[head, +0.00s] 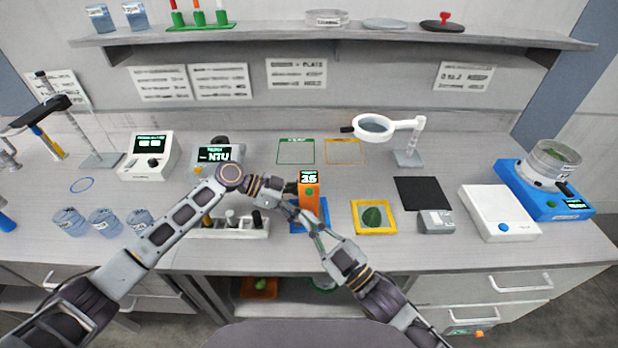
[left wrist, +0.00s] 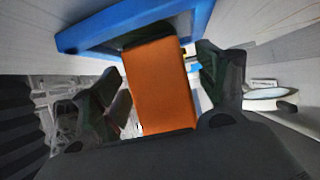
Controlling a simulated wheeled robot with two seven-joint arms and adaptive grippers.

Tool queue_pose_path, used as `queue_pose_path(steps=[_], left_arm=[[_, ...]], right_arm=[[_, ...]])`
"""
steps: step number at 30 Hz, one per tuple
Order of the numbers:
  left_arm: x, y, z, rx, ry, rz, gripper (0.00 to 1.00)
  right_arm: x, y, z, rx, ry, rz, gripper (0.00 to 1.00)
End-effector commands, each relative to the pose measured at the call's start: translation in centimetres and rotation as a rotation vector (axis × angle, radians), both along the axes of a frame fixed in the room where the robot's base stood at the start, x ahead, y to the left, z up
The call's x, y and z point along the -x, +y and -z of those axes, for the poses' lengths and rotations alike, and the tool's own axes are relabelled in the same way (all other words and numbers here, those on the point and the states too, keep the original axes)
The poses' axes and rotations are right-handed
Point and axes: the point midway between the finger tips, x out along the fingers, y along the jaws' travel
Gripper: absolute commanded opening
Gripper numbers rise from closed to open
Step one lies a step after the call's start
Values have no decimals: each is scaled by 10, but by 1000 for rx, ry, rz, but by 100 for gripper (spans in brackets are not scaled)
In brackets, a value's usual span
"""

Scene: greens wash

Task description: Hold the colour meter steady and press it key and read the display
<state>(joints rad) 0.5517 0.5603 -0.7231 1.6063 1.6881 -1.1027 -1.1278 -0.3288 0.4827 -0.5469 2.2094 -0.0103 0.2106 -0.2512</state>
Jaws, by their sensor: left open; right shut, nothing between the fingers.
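The orange colour meter (head: 312,203) stands on a blue base (head: 323,213) near the middle of the bench. Its dark display (head: 309,177) shows large light characters that I cannot read surely, with a green key (head: 309,191) below. My left gripper (head: 291,187) is at the meter's left side, partly hidden by its arm. In the left wrist view, the meter's orange body (left wrist: 163,85) lies between the open fingers of the left gripper (left wrist: 168,88), with gaps visible. My right gripper (head: 294,211) is shut and empty, low at the meter's front left.
A rack with bottles (head: 228,228) stands left of the meter. A yellow-framed tile with a green leaf (head: 373,203), a black mat (head: 422,192) and a small grey device (head: 436,222) lie to the right. A magnifier (head: 374,127) stands behind. Bench is clear between the meter and yellow frame.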

Motion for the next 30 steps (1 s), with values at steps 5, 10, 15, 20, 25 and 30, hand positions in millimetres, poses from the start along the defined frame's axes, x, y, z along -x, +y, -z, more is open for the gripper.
queue_pose_path(steps=[5,10,15,20,25,30], left_arm=[[0,15,-8,-1,-2,-1,74],[0,35,-18,-1,-1,-2,74],[0,58,-31,-1,0,-1,74],[0,78,-42,-1,0,-1,74],[0,93,-50,-1,0,-1,74],[0,99,-54,0,0,0,74]], right_arm=[[0,0,0,0,0,0,0],[0,0,0,0,0,0,0],[0,0,0,0,0,0,0],[0,0,0,0,0,0,0],[0,0,0,0,0,0,0],[0,0,0,0,0,0,0]])
